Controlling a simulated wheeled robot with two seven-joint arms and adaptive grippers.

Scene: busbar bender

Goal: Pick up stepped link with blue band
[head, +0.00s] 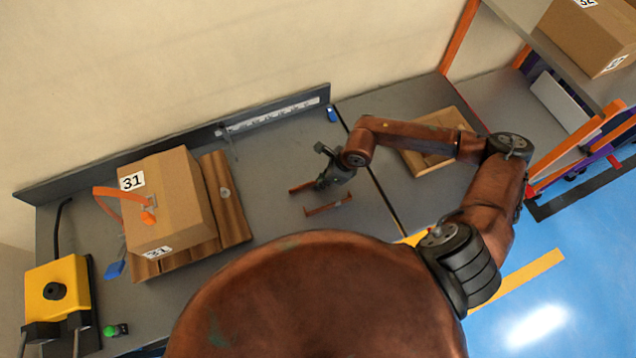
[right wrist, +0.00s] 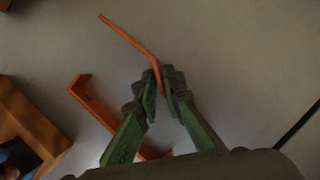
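Two thin copper-orange links lie on the grey bench. My right gripper (head: 318,182) is low over the bench at the first link (head: 300,187). In the right wrist view this link (right wrist: 130,38) runs up and left from between the fingertips (right wrist: 162,90), which sit close against its near end; the gripper looks shut on it. Whether it is lifted I cannot tell. The second link (head: 328,205), with bent ends, lies nearer me; in the right wrist view (right wrist: 88,100) the left finger partly covers it. I can make out no blue band on either link. My left gripper is out of view.
A yellow device (head: 57,290) is at far left. A shallow wooden tray (head: 448,122) lies behind my right arm. The bench between box and gripper is clear.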

